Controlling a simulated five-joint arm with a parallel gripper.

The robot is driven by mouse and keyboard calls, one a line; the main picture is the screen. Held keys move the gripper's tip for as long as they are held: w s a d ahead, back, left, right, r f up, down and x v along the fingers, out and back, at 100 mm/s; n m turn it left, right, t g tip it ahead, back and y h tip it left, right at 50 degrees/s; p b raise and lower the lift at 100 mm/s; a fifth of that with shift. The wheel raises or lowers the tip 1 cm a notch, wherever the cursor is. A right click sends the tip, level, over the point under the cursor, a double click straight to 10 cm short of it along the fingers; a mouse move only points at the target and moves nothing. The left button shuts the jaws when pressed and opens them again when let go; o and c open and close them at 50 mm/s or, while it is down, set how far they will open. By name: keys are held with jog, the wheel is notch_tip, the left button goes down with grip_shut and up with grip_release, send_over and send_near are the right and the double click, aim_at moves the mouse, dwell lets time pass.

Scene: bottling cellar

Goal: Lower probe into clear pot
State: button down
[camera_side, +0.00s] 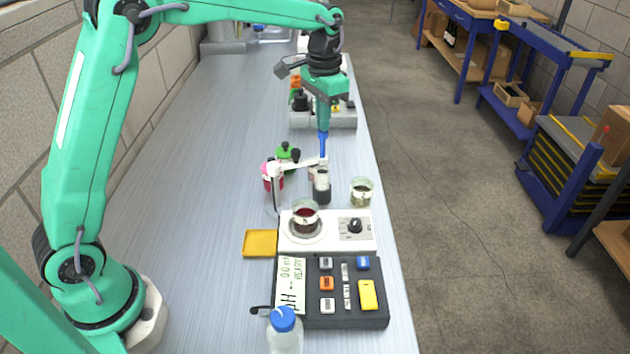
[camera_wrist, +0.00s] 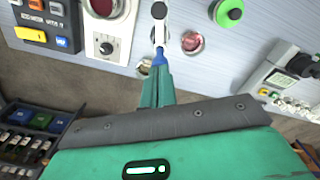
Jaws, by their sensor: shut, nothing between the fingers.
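The white probe arm (camera_side: 300,163) reaches right from a thin stand (camera_side: 276,190); it also shows in the wrist view (camera_wrist: 160,32). Its right end is above a dark pot (camera_side: 321,192); the probe's tip cannot be made out. A glass pot with pale liquid (camera_side: 361,191), seemingly the clear pot, stands to the right of the dark one; it also shows in the wrist view (camera_wrist: 143,68). My gripper (camera_side: 323,150) is shut and empty, its blue fingertips (camera_wrist: 160,57) pointing down at the arm's end. I cannot tell whether they touch it.
A stirrer (camera_side: 355,240) carries a glass of red liquid (camera_side: 305,216), with a pH meter (camera_side: 335,318) and blue-capped bottle (camera_side: 285,330) nearer. A pink-red pot (camera_side: 272,180) and green-lidded pot (camera_side: 287,155) stand behind. The bench's right edge is close to the clear pot.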

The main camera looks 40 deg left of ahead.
aim_at(323, 139)
jog(key=shift+f, duration=2.3)
jog(key=shift+r, duration=3.05)
jog(key=shift+s+r, duration=0.1)
